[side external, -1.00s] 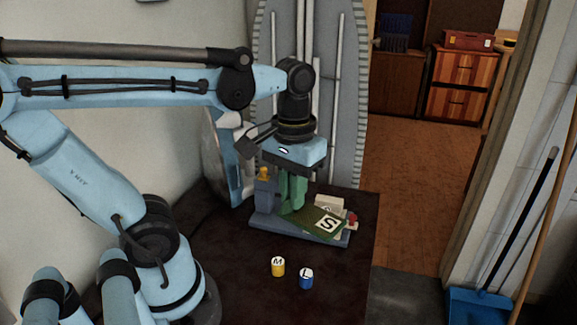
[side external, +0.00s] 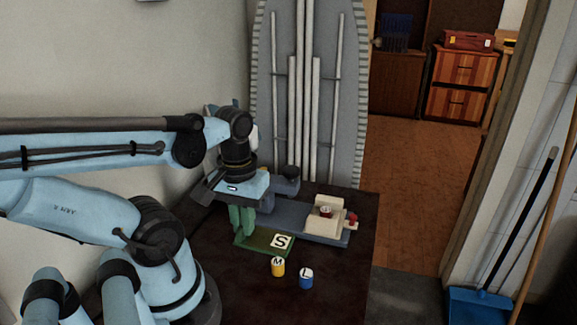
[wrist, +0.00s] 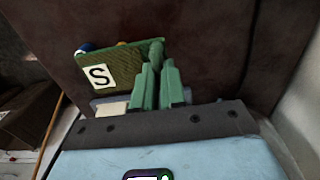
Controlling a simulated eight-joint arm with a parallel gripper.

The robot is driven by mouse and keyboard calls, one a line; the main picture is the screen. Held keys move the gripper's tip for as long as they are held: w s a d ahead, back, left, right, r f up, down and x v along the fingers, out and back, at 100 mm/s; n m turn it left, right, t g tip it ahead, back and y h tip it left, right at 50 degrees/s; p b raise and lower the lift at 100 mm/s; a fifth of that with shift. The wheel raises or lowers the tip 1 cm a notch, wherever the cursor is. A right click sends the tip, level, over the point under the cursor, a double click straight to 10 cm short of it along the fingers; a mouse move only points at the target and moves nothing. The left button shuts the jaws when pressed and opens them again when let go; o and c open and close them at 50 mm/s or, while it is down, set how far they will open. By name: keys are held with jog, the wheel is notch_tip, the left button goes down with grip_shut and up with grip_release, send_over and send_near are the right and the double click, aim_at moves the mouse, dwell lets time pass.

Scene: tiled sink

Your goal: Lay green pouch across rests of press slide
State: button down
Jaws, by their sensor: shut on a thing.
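The green pouch (side external: 262,240) is a flat rectangle with a white S label. My gripper (side external: 241,234) is shut on its left end. The pouch extends right from the green fingers, in front of the press slide's left part; I cannot tell whether it touches the table. In the wrist view the pouch (wrist: 125,68) extends left from my gripper (wrist: 157,64). The press slide (side external: 285,222) is a blue-grey base with a cream block (side external: 325,217) and a red knob at its right end. My arm hides its left part.
A yellow cylinder marked M (side external: 278,267) stands close to the pouch's front right corner. A blue cylinder marked L (side external: 306,278) stands right of it. The dark table (side external: 345,275) is clear at front right. An ironing board (side external: 340,110) stands behind.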

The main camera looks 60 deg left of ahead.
jog(key=a+f, duration=0.1)
jog(key=a, duration=0.1)
jog(key=a+f, duration=0.1)
jog(key=a, duration=0.1)
jog(key=s+a+f, duration=0.1)
jog(key=a+f, duration=0.1)
jog(key=shift+s+a, duration=0.1)
jog(key=shift+a, duration=0.3)
jog(key=shift+f, duration=2.05)
jog(key=shift+f, duration=0.1)
jog(key=c, duration=1.2)
grip_release()
jog(key=shift+r, duration=6)
jog(key=w+d+m+t+y, duration=0.1)
jog(key=w+d+m+t, duration=0.3)
jog(key=w, duration=0.5)
jog(key=shift+w+d+m, duration=0.4)
jog(key=shift+d+m, duration=0.3)
jog(key=shift+d, duration=0.2)
jog(key=shift+o, duration=0.5)
jog(key=w+d+r+m+t+h, duration=0.1)
jog(key=w+d+m+t, duration=0.2)
jog(key=d, duration=0.4)
jog(key=shift+w+m, duration=0.3)
jog(key=shift+w, duration=0.55)
